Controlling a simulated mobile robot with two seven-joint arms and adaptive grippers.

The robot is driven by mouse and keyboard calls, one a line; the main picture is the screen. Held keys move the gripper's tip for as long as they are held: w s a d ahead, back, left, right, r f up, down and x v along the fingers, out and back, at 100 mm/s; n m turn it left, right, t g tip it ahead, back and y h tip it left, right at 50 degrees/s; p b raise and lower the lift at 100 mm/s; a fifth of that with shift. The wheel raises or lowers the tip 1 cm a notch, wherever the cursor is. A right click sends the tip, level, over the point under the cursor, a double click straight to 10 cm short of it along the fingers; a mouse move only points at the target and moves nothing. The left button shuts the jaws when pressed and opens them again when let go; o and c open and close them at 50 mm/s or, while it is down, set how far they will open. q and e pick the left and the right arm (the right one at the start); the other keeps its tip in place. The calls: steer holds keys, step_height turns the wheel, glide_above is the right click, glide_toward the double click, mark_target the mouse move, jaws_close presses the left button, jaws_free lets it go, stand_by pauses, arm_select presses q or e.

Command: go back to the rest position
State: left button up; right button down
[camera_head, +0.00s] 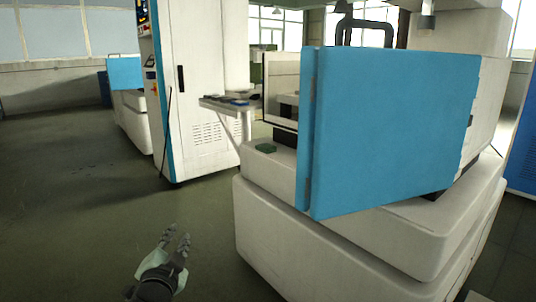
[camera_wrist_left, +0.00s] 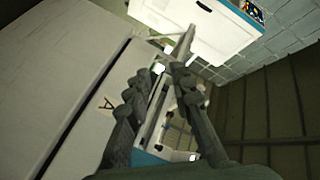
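My left gripper (camera_head: 177,236) is low in the head view, left of centre, above the dark floor and left of the white machine (camera_head: 300,250). Its two dark fingers point up and away from me with a gap between them. In the left wrist view the fingers (camera_wrist_left: 158,72) stand apart and I see nothing held between them. My right gripper is in neither view.
The machine's large blue door panel (camera_head: 395,130) stands at its front. The floor at left (camera_head: 75,210) is clear.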

arm_select(q)
steer(key=s+a+f+n+g+y, duration=0.15)
steer(key=s+f+g, duration=0.25)
steer(key=s+f, duration=0.55)
steer(key=s+a+f+n+g+h, duration=0.1)
steer(key=s+a+f+n+g, duration=0.4)
steer(key=f, duration=0.7)
steer(key=s+f+g, duration=0.2)
steer(key=s+f, duration=0.3)
steer(key=s, duration=0.4)
steer(key=s+f+g, duration=0.2)
steer(key=s+f, duration=0.3)
steer(key=s, duration=0.4)
steer(key=shift+s+d+n+g, duration=0.3)
steer(key=shift+d+n+g, duration=0.05)
steer(key=shift+d+g, duration=0.1)
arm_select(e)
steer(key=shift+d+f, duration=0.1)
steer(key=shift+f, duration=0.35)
arm_select(q)
steer(key=shift+w+f, duration=0.1)
steer(key=shift+f, duration=0.05)
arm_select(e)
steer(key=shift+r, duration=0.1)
